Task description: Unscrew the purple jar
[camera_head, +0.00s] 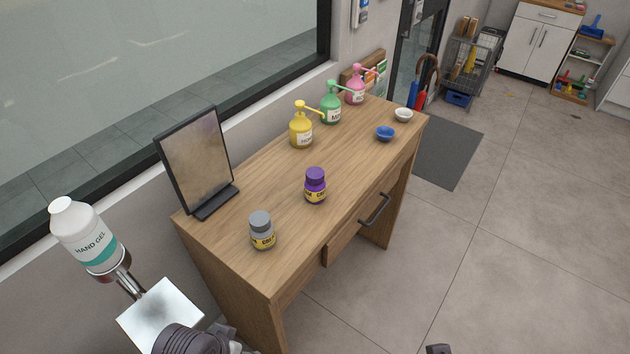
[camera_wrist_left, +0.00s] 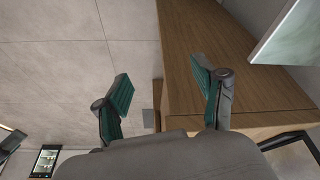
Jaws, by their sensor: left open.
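The purple jar (camera_head: 315,186) stands upright on the wooden counter (camera_head: 270,190), near its front edge, with its purple lid on and a yellow label. My left gripper (camera_wrist_left: 165,95) shows in the left wrist view with its two teal-padded fingers spread and nothing between them. It is beside the counter's end, away from the jar. In the head view only part of my left arm shows at the bottom, and its fingers are hidden. A small dark piece at the bottom edge may be part of my right arm; its fingers do not show.
A grey-lidded jar (camera_head: 262,231) stands left of the purple jar. A mirror (camera_head: 196,160), yellow (camera_head: 301,128), green (camera_head: 330,106) and pink (camera_head: 355,92) pump bottles, a blue bowl (camera_head: 385,133) and a white bowl (camera_head: 403,114) are on the counter. A hand gel dispenser (camera_head: 88,238) stands left.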

